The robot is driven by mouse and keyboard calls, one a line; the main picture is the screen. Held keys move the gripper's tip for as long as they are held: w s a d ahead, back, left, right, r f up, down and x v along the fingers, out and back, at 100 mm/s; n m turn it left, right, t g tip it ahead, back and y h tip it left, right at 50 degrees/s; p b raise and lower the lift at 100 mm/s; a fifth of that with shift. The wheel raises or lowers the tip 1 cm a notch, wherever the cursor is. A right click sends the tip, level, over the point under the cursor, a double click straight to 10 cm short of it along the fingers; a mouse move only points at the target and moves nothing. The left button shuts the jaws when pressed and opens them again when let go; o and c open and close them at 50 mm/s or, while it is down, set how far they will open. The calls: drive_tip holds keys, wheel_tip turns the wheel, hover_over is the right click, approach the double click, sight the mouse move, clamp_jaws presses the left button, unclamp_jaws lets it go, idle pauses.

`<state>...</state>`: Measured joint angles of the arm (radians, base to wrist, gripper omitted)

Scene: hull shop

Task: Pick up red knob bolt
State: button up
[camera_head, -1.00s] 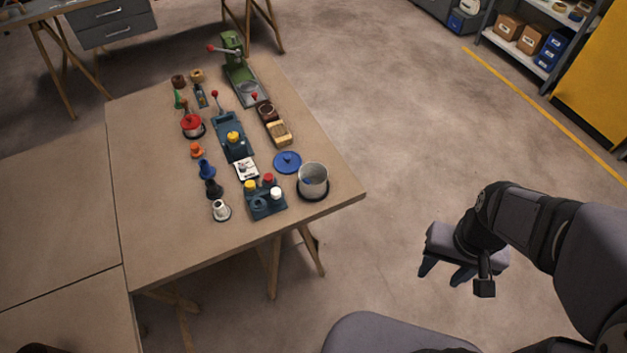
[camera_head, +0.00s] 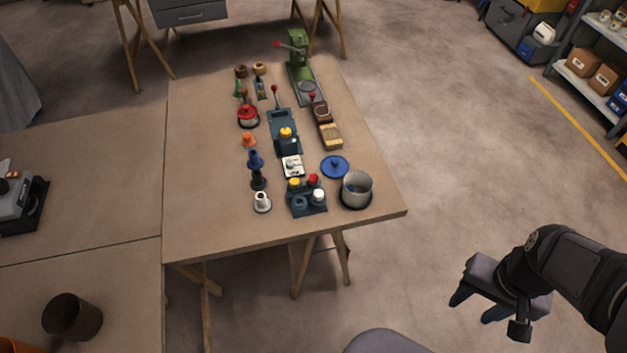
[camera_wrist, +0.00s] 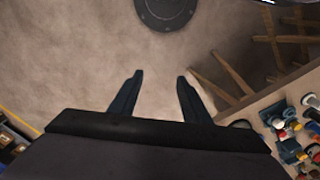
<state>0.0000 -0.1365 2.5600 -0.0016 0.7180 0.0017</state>
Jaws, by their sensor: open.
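A small red knob (camera_head: 313,180) stands in a blue-grey holder block (camera_head: 308,209) near the front of the table, beside a yellow knob (camera_head: 294,184) and a white one (camera_head: 318,195). It looks like the red knob bolt; its shank is hidden in the block. My gripper (camera_head: 476,306) is open and empty, over the floor to the right of the table, well away from the knob. In the wrist view, my open fingers (camera_wrist: 160,76) point at bare floor, and part of the table's objects show at the lower right, too small to tell apart surely.
A grey metal pot (camera_head: 357,189) and a blue lid (camera_head: 335,167) are right of the block. A white-topped piece (camera_head: 262,202) stands left of it. Other red-topped items, including a red-lidded pot (camera_head: 248,116), are farther back.

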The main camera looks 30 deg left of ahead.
drive_tip(key=c, duration=0.3)
drive_tip(key=w+a+m, duration=0.6)
drive_tip(key=w+a, duration=0.1)
drive_tip(key=w, duration=0.2)
drive_tip(key=m+t+y+b, duration=0.2)
drive_tip(key=m+y+b, duration=0.1)
drive_tip(key=m, duration=1.6)
approach(314, 177)
drive_tip(key=shift+h, duration=0.3)
drive_tip(key=shift+a+p+x, duration=0.1)
drive_tip(key=shift+p+x, duration=0.7)
drive_tip(key=shift+x, duration=1.25)
drive_tip(key=shift+a+p+x, duration=0.15)
drive_tip(key=shift+p+x, duration=0.6)
drive_tip(key=shift+x, duration=1.3)
